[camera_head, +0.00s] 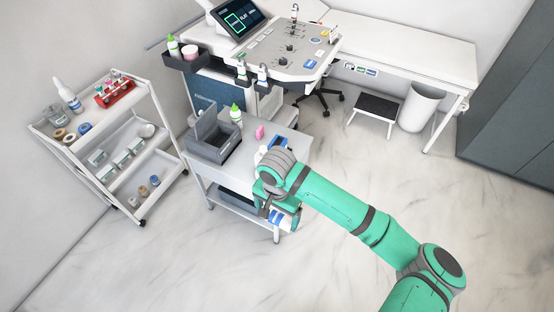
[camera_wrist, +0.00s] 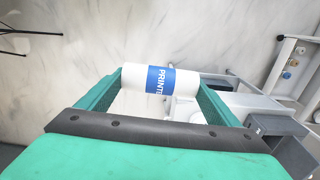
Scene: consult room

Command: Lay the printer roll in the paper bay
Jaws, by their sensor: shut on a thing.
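My gripper (camera_head: 276,208) is shut on the printer roll (camera_wrist: 143,76), a white cylinder with a blue label band reading "PRINT". The wrist view shows the roll lying crosswise between the two green fingers of my gripper (camera_wrist: 160,84), gripped at its ends. In the head view the roll (camera_head: 287,220) is partly hidden by my gripper, off the near right side of the small table. A grey open-topped box with a raised back panel (camera_head: 213,135), apparently the paper bay, stands on that table, left of my gripper. A grey box also shows in the wrist view (camera_wrist: 283,126).
The small table (camera_head: 250,158) also bears a green-capped bottle (camera_head: 235,114), a pink item (camera_head: 259,132) and a blue-and-white item near my wrist. A white trolley (camera_head: 93,150) stands left; an ultrasound console (camera_head: 290,52) stands behind. Floor at the front is clear.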

